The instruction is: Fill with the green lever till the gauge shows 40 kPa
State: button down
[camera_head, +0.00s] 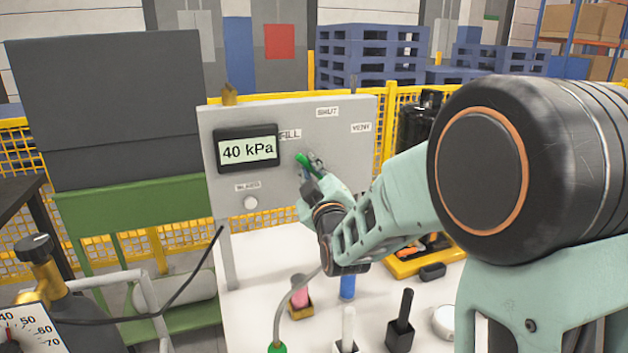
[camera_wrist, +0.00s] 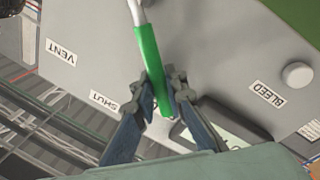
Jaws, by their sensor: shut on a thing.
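The gauge display (camera_head: 248,150) on the grey panel (camera_head: 345,140) reads 40 kPa. The green lever (camera_head: 303,161) is on the panel, its end up and left, near the FILL label (camera_head: 291,134). My gripper (camera_head: 312,172) is at the lever and partly hides it. In the wrist view the green lever (camera_wrist: 148,60) runs between the two fingers of my gripper (camera_wrist: 163,92), which is shut on it. The SHUT label (camera_head: 327,112) and VENT label (camera_head: 361,127) are farther right; the wrist view shows SHUT (camera_wrist: 103,101) and VENT (camera_wrist: 61,52).
A white round BLEED button (camera_head: 251,203) sits below the gauge. On the white table (camera_head: 268,262) stand a pink item (camera_head: 299,294), a blue item (camera_head: 347,286) and black-handled tools (camera_head: 401,320). A brass valve with a black knob (camera_head: 36,250) is at left. Yellow fencing (camera_head: 388,110) stands behind.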

jog(key=shift+s+a+f+n+b, duration=0.1)
jog(key=shift+a+f+n+b, duration=0.2)
jog(key=shift+n+b, duration=0.35)
jog(key=shift+r, duration=0.1)
jog(key=c, duration=1.9)
grip_release()
jog(key=shift+c, duration=0.2)
jog(key=shift+s, duration=0.1)
jog(key=v, duration=1.2)
